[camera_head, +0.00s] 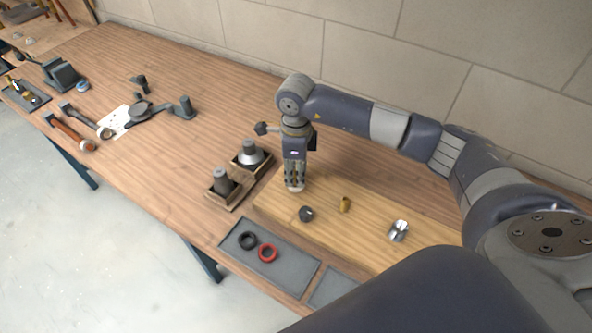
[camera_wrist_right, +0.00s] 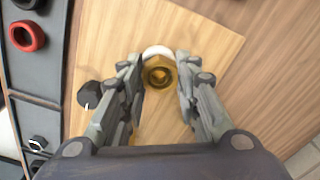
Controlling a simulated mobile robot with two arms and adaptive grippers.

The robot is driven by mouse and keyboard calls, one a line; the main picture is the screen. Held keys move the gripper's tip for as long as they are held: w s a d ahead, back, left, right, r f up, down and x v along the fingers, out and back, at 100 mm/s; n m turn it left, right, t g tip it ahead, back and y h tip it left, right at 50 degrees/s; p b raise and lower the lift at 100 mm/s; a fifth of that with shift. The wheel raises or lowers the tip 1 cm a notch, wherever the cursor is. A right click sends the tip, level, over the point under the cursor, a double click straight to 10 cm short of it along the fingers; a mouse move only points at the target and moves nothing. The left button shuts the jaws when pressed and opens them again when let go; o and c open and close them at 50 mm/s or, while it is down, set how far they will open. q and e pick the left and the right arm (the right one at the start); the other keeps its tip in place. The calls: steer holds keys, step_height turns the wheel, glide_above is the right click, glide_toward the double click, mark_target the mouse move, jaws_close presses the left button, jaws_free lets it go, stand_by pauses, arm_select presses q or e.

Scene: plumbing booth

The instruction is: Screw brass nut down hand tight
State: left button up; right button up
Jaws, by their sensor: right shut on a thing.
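The brass nut (camera_wrist_right: 160,75) shows in the right wrist view between the two fingers of my right gripper (camera_wrist_right: 161,88). A white round piece (camera_wrist_right: 157,52) shows just behind the nut. In the head view my right gripper (camera_head: 294,184) points straight down over the left end of the light wooden board (camera_head: 375,213), and its fingers hide most of the nut. The gripper is shut on the nut. How far the nut is threaded cannot be told. My left gripper is not in view.
A dark round knob (camera_head: 306,214), a small brass fitting (camera_head: 345,204) and a metal clamp piece (camera_head: 398,231) stand on the board. A grey tray (camera_head: 290,272) holds a black ring (camera_head: 248,240) and a red ring (camera_head: 268,253). Wooden holders with grey cones stand left of the gripper.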

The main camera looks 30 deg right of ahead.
steer(key=m, duration=0.5)
steer(key=shift+f+m, duration=0.1)
steer(key=shift+m, duration=0.2)
steer(key=m+p, duration=0.1)
steer(key=m, duration=0.5)
steer(key=shift+f, duration=0.1)
steer(key=o, duration=1.2)
steer(key=shift+c, duration=0.2)
steer(key=o, duration=0.8)
steer(key=shift+r+p, duration=1.45)
steer(key=shift+r, duration=1.1)
